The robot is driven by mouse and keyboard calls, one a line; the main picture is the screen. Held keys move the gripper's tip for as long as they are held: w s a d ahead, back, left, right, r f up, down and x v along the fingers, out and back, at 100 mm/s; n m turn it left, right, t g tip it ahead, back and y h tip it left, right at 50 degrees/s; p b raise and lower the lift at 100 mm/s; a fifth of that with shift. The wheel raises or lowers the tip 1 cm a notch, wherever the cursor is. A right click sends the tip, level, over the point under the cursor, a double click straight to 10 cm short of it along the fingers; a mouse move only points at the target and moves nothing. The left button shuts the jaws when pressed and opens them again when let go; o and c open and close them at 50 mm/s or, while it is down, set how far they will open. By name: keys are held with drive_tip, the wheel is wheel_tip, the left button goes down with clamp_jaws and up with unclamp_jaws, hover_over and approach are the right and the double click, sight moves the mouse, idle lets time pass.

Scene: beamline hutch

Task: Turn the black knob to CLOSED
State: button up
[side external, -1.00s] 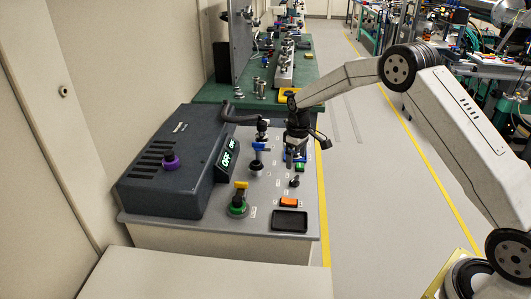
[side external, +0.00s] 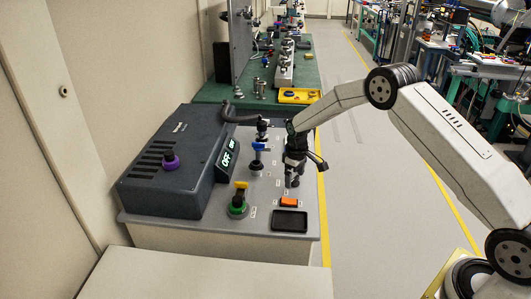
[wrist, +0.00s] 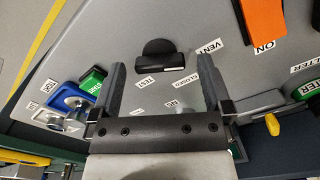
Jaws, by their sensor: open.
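The black knob (wrist: 160,56) shows in the wrist view on the grey panel, just ahead of my fingertips. It has a round base and a dark bar with a small white mark on its near edge. Labels reading VENT, TEST and CLOSED surround it; I cannot tell exactly which the mark points to. My gripper (wrist: 161,64) is open and empty, with one finger to each side of the knob's line. In the side view my gripper (side external: 292,183) hangs low over the panel and hides the knob; contact cannot be judged.
An orange switch (side external: 289,201) and a black tray (side external: 289,220) lie close in front of my gripper. Blue fittings (wrist: 68,103) and a green part (wrist: 92,79) show in the wrist view.

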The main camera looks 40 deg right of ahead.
drive_tip(key=shift+f, duration=0.15)
drive_tip(key=shift+c, duration=0.2)
drive_tip(key=c, duration=1.2)
drive_tip(key=shift+m, duration=0.5)
drive_tip(key=m, duration=1)
drive_tip(key=shift+m, duration=0.4)
drive_tip(key=o, duration=1.2)
